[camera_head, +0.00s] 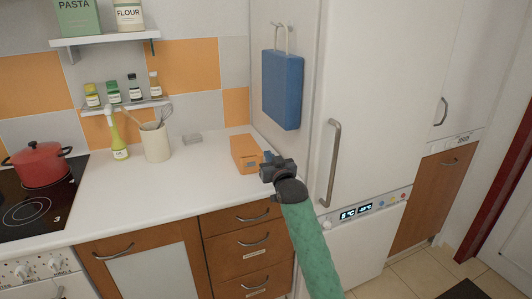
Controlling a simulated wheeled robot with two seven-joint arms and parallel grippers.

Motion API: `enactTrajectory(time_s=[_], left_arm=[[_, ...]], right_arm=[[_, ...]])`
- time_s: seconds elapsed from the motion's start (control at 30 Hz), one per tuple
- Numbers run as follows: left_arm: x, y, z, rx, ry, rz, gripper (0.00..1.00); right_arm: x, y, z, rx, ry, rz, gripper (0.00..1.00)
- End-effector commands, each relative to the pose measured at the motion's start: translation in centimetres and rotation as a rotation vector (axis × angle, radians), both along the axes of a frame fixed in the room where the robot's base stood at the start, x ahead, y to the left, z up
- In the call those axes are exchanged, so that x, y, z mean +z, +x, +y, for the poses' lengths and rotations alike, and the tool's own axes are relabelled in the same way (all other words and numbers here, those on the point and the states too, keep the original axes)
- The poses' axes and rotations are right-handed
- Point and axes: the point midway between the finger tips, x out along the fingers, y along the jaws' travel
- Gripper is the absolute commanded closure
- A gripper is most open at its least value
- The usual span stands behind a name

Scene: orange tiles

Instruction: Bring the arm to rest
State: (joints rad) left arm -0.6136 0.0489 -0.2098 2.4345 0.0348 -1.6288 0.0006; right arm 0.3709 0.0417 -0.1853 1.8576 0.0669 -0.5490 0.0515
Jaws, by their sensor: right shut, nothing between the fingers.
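My right arm comes in from the bottom right in a green sleeve. Its dark right gripper (268,168) is shut and empty, over the right end of the white counter (190,188). In the picture it borders the orange box (244,153) on the counter; I cannot tell whether they touch. My left gripper is not in view.
The fridge with its long handle (332,160) stands right of my gripper. A blue board (283,90) hangs on the fridge's side. A red pot (40,165), a utensil holder (156,142) and a yellow-green bottle (118,142) stand to the left. The counter's middle is clear.

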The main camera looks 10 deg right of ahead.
Motion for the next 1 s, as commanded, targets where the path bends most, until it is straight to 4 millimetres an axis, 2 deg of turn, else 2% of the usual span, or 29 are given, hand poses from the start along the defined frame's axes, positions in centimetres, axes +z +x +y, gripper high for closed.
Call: enactTrajectory(time_s=[0.1,0.27,0.43,0.53,0.83,1.0], left_arm=[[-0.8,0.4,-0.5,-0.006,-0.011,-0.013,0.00],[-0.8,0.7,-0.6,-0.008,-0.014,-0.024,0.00],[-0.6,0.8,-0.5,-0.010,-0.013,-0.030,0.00],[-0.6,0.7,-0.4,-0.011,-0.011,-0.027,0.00],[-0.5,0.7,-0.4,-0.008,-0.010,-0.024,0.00],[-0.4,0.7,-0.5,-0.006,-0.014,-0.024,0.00]], right_arm=[[-0.5,-1.1,-0.2,0.000,0.000,0.000,1.00],[-1.0,-1.7,-0.4,-0.001,-0.007,0.017,1.00],[-3.5,-1.8,-0.5,-0.009,-0.047,0.154,1.00],[-4.2,-2.8,-0.7,-0.014,-0.077,0.250,1.00],[-3.6,-7.5,-1.0,-0.019,-0.141,0.434,1.00],[-5.9,-12.0,-1.1,-0.015,-0.171,0.558,1.00]])
